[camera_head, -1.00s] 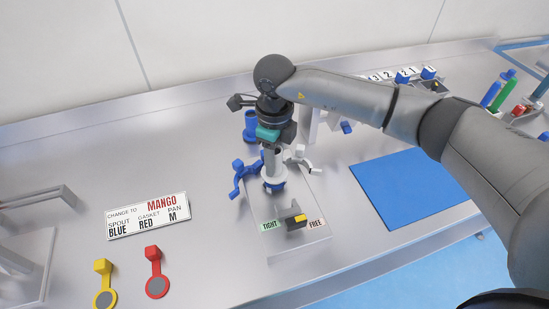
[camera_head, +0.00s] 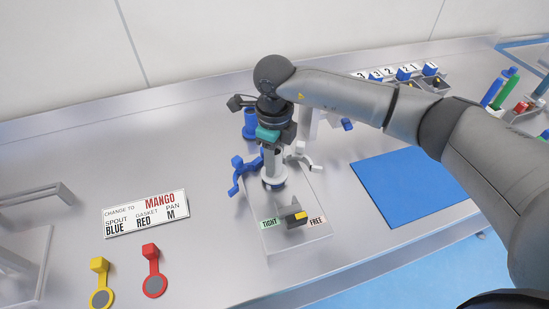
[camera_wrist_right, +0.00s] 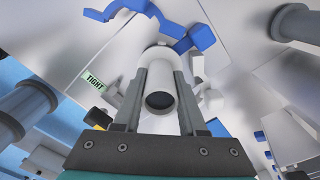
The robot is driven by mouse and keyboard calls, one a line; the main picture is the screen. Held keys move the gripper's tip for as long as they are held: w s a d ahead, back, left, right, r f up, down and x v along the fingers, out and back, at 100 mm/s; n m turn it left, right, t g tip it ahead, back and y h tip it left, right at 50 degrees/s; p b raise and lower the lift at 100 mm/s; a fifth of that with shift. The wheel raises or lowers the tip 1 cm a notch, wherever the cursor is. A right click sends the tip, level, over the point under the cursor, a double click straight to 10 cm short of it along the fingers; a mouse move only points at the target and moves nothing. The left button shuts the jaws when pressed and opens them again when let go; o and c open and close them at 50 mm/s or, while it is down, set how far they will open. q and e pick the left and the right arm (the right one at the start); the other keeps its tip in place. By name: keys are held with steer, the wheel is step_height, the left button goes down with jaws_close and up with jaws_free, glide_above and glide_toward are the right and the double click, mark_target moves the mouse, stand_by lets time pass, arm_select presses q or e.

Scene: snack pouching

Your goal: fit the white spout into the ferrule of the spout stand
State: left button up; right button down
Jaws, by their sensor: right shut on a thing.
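My right gripper (camera_head: 272,150) reaches down over the spout stand (camera_head: 290,236) and is shut on the white spout (camera_head: 274,168). The spout is upright, with its lower end at the stand's ferrule (camera_head: 274,186). The ferrule is mostly hidden under the spout, so I cannot tell how deep the spout sits. In the right wrist view the white spout (camera_wrist_right: 160,72) lies between the two fingers, its open end towards the camera. The stand has a dark lever with a yellow mark (camera_head: 294,215) between the TIGHT and FREE labels. My left gripper is not in view.
A blue spout (camera_head: 250,124) stands behind the stand, and a blue winged part (camera_head: 242,174) lies close to its left. A blue mat (camera_head: 405,190) lies right.

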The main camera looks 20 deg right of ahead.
steer(key=shift+f, duration=0.3)
steer(key=shift+c, duration=1.9)
jaws_free()
steer(key=shift+r, duration=0.1)
step_height(320, 180, up, 15)
